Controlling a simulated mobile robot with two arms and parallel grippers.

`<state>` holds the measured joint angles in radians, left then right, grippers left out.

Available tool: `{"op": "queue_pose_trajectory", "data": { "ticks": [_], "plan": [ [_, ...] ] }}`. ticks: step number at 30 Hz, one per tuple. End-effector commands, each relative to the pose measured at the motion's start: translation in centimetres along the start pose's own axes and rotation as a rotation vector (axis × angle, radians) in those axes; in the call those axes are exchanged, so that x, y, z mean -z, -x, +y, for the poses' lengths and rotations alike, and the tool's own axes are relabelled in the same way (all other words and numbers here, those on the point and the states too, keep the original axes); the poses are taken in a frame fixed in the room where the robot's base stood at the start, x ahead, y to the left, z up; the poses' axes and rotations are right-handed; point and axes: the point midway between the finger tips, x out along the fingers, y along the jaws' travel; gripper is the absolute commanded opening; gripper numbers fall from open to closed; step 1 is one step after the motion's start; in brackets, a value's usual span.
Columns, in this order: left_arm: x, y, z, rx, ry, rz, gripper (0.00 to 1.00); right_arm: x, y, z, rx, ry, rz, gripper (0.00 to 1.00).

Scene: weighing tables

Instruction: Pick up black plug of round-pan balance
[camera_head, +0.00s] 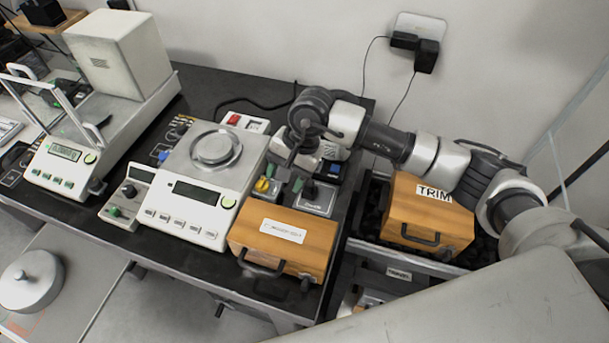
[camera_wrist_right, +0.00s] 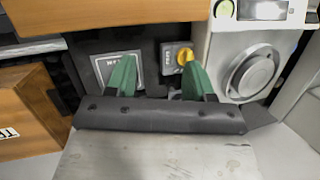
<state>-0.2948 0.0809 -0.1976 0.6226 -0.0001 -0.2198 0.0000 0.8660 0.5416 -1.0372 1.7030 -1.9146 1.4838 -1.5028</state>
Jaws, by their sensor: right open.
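The round-pan balance (camera_head: 200,185) stands mid-table with its silver pan (camera_head: 214,148) on top; its pan side also shows at the right of the wrist view (camera_wrist_right: 252,75). Black plugs (camera_head: 415,48) sit on a white wall plate at the back, with dark cords hanging down; I cannot tell which belongs to this balance. My right gripper (camera_head: 284,178) is over the table just right of the balance. In the wrist view its green fingers (camera_wrist_right: 160,78) are apart, with nothing held between them. My left gripper is not in view.
A labelled wooden box (camera_head: 284,238) stands at the table's front. The TRIM box (camera_head: 428,210) stands at right below my right arm. A panel with a yellow knob (camera_wrist_right: 185,57) and a grey labelled plate (camera_wrist_right: 118,70) lie near the fingers. A power strip (camera_head: 243,122) lies behind the balance.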

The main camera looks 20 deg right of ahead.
Motion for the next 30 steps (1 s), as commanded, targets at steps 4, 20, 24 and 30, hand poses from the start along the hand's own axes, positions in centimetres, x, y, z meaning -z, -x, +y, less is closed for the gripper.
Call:
{"op": "queue_pose_trajectory", "data": {
  "ticks": [4, 20, 24, 30],
  "plan": [
    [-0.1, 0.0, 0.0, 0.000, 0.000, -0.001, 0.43, 4.5, 2.3, 2.4, -0.196, 0.072, 0.192, 0.53],
    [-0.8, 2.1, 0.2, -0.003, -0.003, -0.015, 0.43, 7.2, -3.0, 4.6, -0.257, 0.087, 0.239, 0.53],
    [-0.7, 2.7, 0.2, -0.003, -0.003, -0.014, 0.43, 7.5, -3.9, 4.6, -0.257, 0.085, 0.236, 0.53],
    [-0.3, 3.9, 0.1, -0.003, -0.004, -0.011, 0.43, 8.5, -6.7, 4.8, -0.258, 0.084, 0.235, 0.53]
  ]
}}
